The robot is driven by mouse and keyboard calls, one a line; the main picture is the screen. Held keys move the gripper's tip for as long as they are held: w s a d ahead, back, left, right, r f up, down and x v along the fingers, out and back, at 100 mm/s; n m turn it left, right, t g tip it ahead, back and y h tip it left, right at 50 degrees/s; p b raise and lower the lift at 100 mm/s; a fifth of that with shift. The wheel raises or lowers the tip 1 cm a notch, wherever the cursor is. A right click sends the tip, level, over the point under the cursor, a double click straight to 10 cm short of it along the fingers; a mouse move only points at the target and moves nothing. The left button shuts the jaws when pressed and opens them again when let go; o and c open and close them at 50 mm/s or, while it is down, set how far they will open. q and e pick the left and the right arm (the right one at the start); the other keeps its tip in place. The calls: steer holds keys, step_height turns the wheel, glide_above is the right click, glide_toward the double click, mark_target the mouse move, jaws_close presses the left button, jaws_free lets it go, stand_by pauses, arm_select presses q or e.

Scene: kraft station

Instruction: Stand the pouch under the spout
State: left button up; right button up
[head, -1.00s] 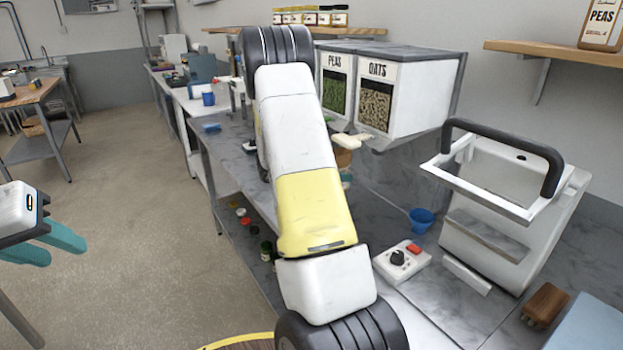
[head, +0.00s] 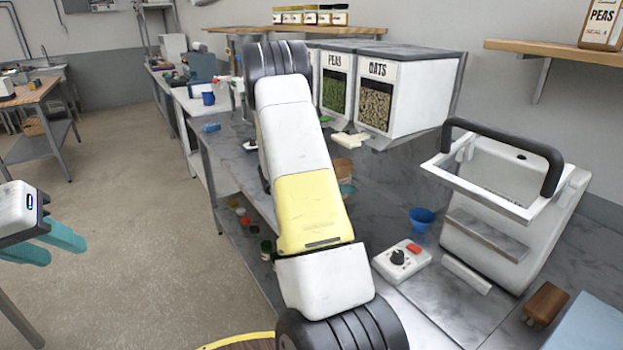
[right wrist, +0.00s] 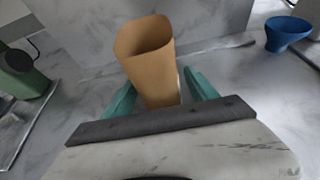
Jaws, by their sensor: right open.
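The tan, open-topped pouch (right wrist: 150,62) is upright between my right gripper's (right wrist: 160,92) two teal fingers in the right wrist view. The fingers are apart, and the pouch's base is hidden behind the gripper. In the head view the pouch (head: 343,167) shows partly behind my right arm, below and in front of the pale spout (head: 350,139) of the dispensers. A teal bit of my right gripper (head: 347,189) shows just below it. My left gripper (head: 48,242) is at the far left over the floor, its teal fingers apart and empty.
The peas bin (head: 336,85) and oats bin (head: 376,95) hang at the wall. A blue funnel (head: 421,219), a white control box with a dial (head: 402,262) and a white machine with a black handle (head: 505,195) stand to the right. A green device (right wrist: 22,75) is left of the pouch.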

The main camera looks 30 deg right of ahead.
steer(key=shift+r, duration=0.1)
steer(key=shift+a+r, duration=0.15)
steer(key=shift+a, duration=0.1)
steer(key=v, duration=1.1)
steer(key=s+a+r+m+t+y, duration=0.2)
steer(key=s+a+r+m+y, duration=0.6)
steer(key=s+a, duration=0.4)
steer(key=s+a+r+m+t+y, duration=0.3)
steer(key=s+a+r+m+y, duration=0.4)
steer(key=s+a+m, duration=0.3)
steer(key=s+a+r, duration=0.1)
steer(key=s+a, duration=0.1)
steer(key=shift+s+r+y, duration=0.25)
steer(key=shift+r+y, duration=0.1)
steer(key=shift+y, duration=0.05)
